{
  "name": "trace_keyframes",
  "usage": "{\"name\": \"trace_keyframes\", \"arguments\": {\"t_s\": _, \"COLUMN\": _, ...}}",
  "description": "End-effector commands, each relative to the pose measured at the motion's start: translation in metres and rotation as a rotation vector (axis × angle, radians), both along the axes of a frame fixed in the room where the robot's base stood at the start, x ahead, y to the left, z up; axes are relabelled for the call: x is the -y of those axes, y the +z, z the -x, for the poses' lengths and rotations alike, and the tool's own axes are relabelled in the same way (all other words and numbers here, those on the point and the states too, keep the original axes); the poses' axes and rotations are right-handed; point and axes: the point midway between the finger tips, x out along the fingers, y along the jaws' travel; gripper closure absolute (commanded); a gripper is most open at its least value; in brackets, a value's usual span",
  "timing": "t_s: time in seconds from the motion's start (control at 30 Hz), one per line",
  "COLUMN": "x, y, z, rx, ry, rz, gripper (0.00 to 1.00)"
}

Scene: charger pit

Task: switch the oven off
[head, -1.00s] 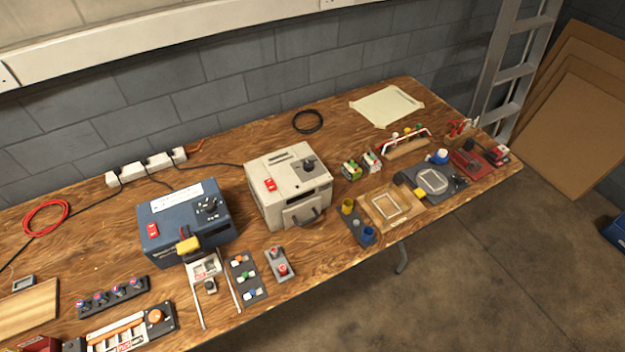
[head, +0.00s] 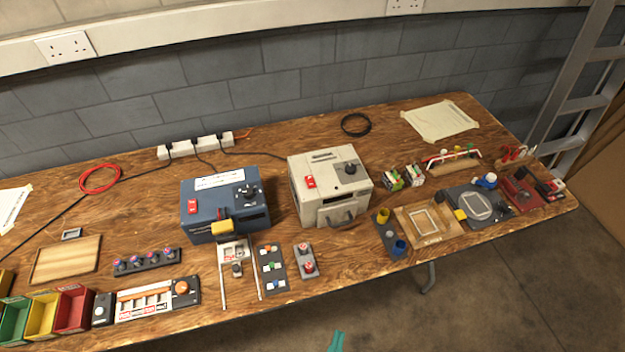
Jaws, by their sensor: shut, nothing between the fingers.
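The oven appears to be the beige box (head: 329,190) standing on the wooden bench, with a front door and a dark handle (head: 341,219). A red switch (head: 310,182) sits on its top at the left and a black knob (head: 350,169) at the right. Which way the switch is set is too small to tell. A teal tip, seemingly of my gripper (head: 336,342), shows at the bottom edge of the head view, well below and apart from the oven. Its fingers look closed and empty; the rest is out of frame.
A blue box (head: 225,208) with its own red switch and knob stands left of the oven. Yellow and blue cups (head: 390,237) stand to the right.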

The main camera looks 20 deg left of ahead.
Motion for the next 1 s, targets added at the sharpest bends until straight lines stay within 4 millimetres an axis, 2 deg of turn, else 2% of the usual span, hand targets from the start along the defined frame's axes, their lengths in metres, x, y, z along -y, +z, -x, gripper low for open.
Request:
{"name": "trace_keyframes", "arguments": {"t_s": 0.03, "x": -0.002, "y": -0.001, "z": -0.02, "rx": 0.006, "ry": 0.002, "rz": -0.013, "gripper": 1.0}}
{"name": "trace_keyframes", "arguments": {"t_s": 0.27, "x": -0.019, "y": -0.004, "z": -0.096, "rx": -0.012, "ry": 0.056, "rz": -0.061, "gripper": 1.0}}
{"name": "trace_keyframes", "arguments": {"t_s": 0.47, "x": -0.042, "y": 0.013, "z": -0.161, "rx": -0.018, "ry": 0.151, "rz": -0.087, "gripper": 1.0}}
{"name": "trace_keyframes", "arguments": {"t_s": 0.6, "x": -0.061, "y": 0.034, "z": -0.202, "rx": -0.013, "ry": 0.239, "rz": -0.088, "gripper": 1.0}}
{"name": "trace_keyframes", "arguments": {"t_s": 0.8, "x": -0.089, "y": 0.077, "z": -0.251, "rx": 0.002, "ry": 0.39, "rz": -0.06, "gripper": 1.0}}
{"name": "trace_keyframes", "arguments": {"t_s": 1.0, "x": -0.112, "y": 0.117, "z": -0.28, "rx": 0.019, "ry": 0.527, "rz": -0.007, "gripper": 1.0}}
